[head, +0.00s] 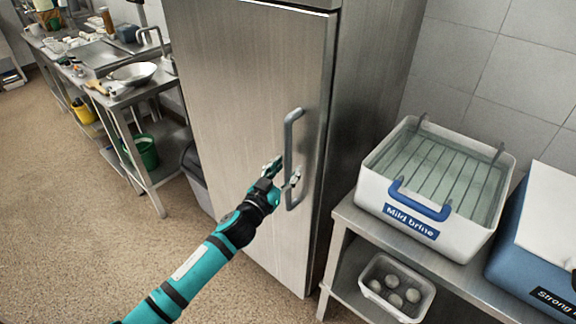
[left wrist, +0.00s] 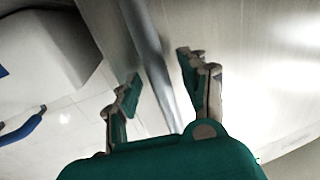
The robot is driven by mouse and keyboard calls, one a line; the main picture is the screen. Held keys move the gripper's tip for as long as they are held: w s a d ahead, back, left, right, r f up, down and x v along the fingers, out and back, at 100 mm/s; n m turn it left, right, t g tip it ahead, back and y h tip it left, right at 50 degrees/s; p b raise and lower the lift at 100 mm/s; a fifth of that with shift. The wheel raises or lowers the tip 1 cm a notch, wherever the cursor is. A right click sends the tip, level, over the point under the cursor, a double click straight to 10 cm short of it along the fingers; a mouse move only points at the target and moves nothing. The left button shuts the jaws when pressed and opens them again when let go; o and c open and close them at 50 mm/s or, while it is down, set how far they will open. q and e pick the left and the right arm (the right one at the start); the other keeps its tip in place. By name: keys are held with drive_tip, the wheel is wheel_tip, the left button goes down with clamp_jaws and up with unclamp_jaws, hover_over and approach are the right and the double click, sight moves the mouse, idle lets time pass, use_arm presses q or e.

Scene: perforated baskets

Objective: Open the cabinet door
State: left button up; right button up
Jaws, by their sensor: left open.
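The cabinet is a tall steel unit with a flat door (head: 235,110), which looks closed in the head view. A grey vertical bar handle (head: 290,135) sits near the door's right edge. My left gripper (head: 283,172) is open at the lower part of the handle. In the left wrist view the handle (left wrist: 150,60) runs between the two open fingers of my left gripper (left wrist: 157,88), one on each side. I cannot tell whether either finger touches it.
Right of the cabinet, a steel table (head: 345,212) bears a white brine bin (head: 400,225) and a blue bin (head: 520,285). A small tray (head: 372,268) of round items sits on its lower shelf. Open floor (head: 90,220) lies left and in front of the door.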

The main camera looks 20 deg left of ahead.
use_arm(q)
drive_tip(key=shift+w+d, duration=0.2)
drive_tip(key=shift+w, duration=0.4)
clamp_jaws()
idle(0.4)
